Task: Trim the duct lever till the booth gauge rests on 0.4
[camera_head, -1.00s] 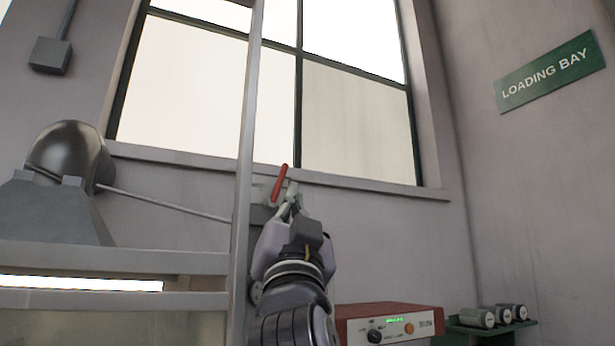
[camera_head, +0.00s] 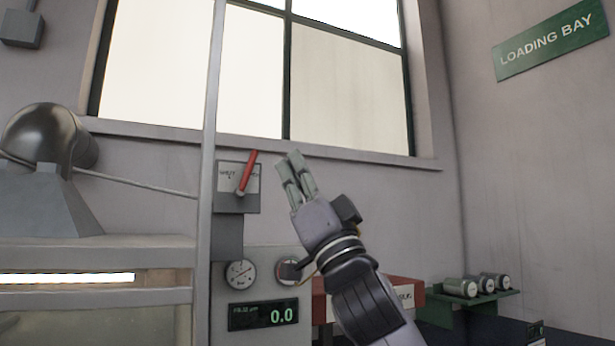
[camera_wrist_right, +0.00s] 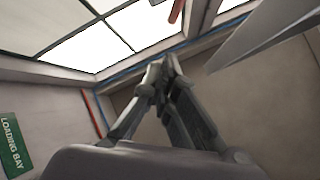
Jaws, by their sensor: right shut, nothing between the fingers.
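The red lever (camera_head: 248,172) stands on a grey plate (camera_head: 224,198) by the upright post, its top tilted slightly right. Its red end also shows in the right wrist view (camera_wrist_right: 176,11). Two round dials sit below: a left one (camera_head: 240,275) and a right one (camera_head: 287,271), partly behind my right arm. Their needles are too small to read, and I cannot tell which is the booth gauge. My right gripper (camera_head: 290,163) is shut and empty, just right of the lever and apart from it. Its fingertips show in the right wrist view (camera_wrist_right: 161,68). My left gripper is not in view.
A digital display (camera_head: 263,314) under the dials reads 0.0. The upright post (camera_head: 211,120) stands left of the lever.

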